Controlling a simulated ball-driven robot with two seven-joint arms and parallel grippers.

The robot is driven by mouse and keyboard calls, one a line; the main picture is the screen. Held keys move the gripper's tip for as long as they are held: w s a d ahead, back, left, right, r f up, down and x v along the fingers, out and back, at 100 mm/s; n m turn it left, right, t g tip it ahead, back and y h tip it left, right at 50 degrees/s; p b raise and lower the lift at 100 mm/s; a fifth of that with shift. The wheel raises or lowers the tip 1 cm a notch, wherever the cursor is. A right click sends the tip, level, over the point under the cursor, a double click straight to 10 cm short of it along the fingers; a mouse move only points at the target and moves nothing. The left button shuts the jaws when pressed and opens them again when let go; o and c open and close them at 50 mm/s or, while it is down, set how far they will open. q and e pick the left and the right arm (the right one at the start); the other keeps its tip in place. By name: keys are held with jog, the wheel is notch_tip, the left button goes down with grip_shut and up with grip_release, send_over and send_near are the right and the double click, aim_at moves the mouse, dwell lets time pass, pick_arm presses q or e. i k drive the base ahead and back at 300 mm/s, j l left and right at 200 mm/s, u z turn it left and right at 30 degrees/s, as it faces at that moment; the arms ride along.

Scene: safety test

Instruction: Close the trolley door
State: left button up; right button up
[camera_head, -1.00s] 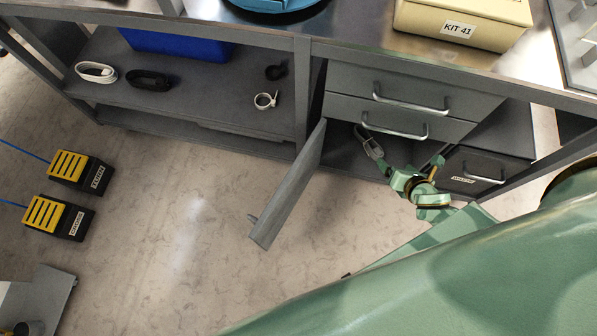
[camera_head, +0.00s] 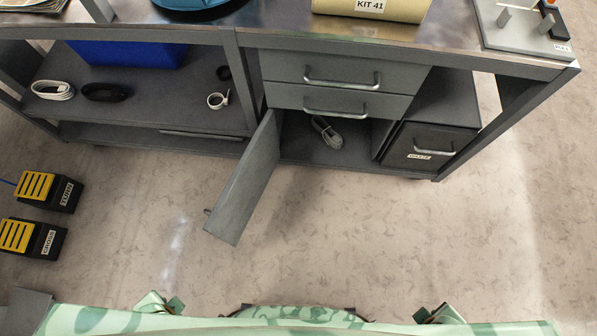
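The grey trolley door (camera_head: 243,185) stands open, hinged at the left side of the lower compartment and swung out over the floor. A small handle (camera_head: 207,211) shows at its free edge. The grey trolley (camera_head: 240,80) has two drawers (camera_head: 340,85), both shut, above the open compartment (camera_head: 300,140). A coiled pale cable (camera_head: 327,133) lies inside the compartment. Neither of my grippers can be made out; only green parts of my body and arms show along the bottom edge, well apart from the door.
A dark waste bin (camera_head: 430,146) sits right of the compartment. Coiled cables (camera_head: 52,90) and a blue bin (camera_head: 130,53) are on the left shelf. Two yellow-black pedals (camera_head: 30,237) lie on the floor at left. The floor (camera_head: 330,240) in front of the trolley is clear.

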aim_at(229, 219)
jog(key=j+z, duration=0.95)
jog(key=k+j+z, duration=0.15)
jog(key=j+z, duration=0.2)
jog(key=z, duration=0.15)
jog(key=k+j, duration=0.15)
jog(key=j, duration=0.2)
jog(key=k+j+z, duration=0.1)
jog(key=j, duration=0.3)
jog(key=k+j, duration=0.3)
jog(key=k+j+z, duration=0.1)
jog(key=j, duration=0.3)
jog(key=k+l+u, duration=0.15)
jog(key=l, duration=0.15)
jog(key=k+l+u, duration=0.15)
jog(key=k+l, duration=0.05)
jog(key=l, duration=0.1)
